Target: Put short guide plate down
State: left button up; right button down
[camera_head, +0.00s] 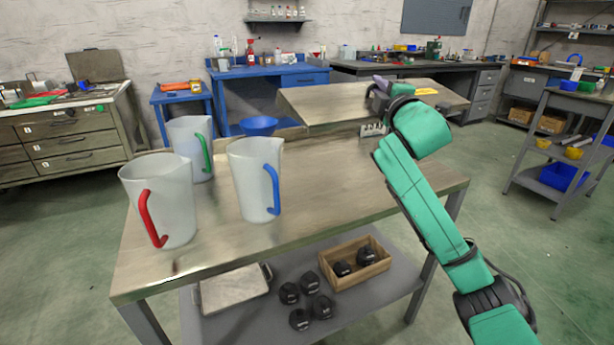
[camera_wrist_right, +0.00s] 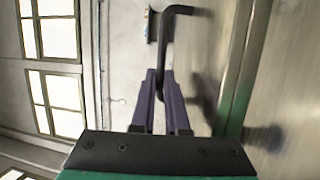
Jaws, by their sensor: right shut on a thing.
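My right gripper (camera_head: 381,84) is over the raised board at the back of the workbench, its arm coming in from the right. In the right wrist view its purple fingers (camera_wrist_right: 160,88) are shut on a dark bent bar (camera_wrist_right: 166,42). The bar sticks out beyond the fingertips and bends at its far end toward a brownish surface. I cannot tell whether this bar is the short guide plate, or whether it touches the surface. The arm and gripper hide it in the head view. My left gripper is not in view.
Three jugs, with red (camera_head: 172,190), green (camera_head: 188,140) and blue (camera_head: 248,175) handles, stand on the workbench's left (camera_head: 330,205). The right front is clear. A wooden box (camera_head: 355,279) and several dark weights lie below.

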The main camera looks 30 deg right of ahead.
jog(key=shift+r, duration=0.25)
pick_arm(q)
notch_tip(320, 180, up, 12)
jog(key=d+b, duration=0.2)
jog(key=b, duration=0.4)
pick_arm(e)
notch_tip(320, 180, down, 20)
jog(key=shift+b, duration=0.55)
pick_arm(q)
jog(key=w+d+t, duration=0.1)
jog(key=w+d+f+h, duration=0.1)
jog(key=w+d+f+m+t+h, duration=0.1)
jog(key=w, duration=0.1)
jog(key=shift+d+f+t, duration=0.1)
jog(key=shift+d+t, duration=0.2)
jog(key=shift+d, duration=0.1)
